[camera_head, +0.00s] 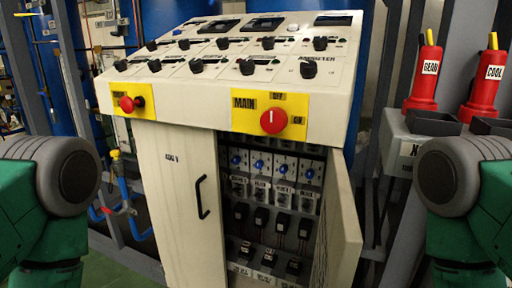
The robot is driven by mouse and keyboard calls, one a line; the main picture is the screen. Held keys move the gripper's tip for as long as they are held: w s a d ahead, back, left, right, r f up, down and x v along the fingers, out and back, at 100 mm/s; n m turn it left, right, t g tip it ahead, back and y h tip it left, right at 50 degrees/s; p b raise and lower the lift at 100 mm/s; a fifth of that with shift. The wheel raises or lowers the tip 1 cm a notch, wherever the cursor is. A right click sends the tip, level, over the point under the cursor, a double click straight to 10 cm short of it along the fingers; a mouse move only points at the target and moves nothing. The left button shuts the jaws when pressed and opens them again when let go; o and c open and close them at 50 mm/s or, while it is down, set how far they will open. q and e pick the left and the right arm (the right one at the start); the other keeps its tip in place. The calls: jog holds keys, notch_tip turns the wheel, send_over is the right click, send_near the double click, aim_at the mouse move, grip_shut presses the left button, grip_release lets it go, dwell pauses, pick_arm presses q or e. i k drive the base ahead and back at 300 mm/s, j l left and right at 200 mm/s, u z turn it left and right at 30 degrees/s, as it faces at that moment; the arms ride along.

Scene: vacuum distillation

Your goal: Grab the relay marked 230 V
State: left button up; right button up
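The control cabinet (160,200) stands ahead of me with its right door (338,225) swung open. Inside, a middle row holds several small black relay-like blocks (261,217) with red wires below them. A lower row of black blocks (294,266) sits behind white labels, at the bottom of the view. The print on these labels is too small to read, so I cannot tell which block is marked 230 V. Neither of my grippers is in view; only upper parts of my arms show at the left and right edges.
The left door (180,195) with its black handle is shut. The sloping panel above carries several black knobs, a red MAIN switch (273,121) and a red button (131,104). Red GEAR (427,80) and COOL (488,85) bottles stand at right. The open door borders the opening's right side.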

aim_at(246, 245)
jog(key=j+z, duration=0.15)
jog(key=z, duration=0.3)
jog(key=j+z, duration=0.15)
jog(key=z, duration=0.25)
jog(key=j+z, duration=0.15)
jog(key=z, duration=0.3)
jog(key=j+z, duration=0.15)
jog(key=z, duration=0.3)
jog(key=j+z, duration=0.15)
jog(key=j, duration=0.3)
jog(key=k+j+z, duration=0.1)
jog(key=j, duration=0.3)
jog(key=k+j+z, duration=0.15)
jog(key=j, duration=0.3)
jog(key=k+j+z, duration=0.1)
jog(key=j, duration=0.3)
jog(key=k+j+z, duration=0.15)
jog(key=j, duration=0.55)
jog(key=i, duration=0.05)
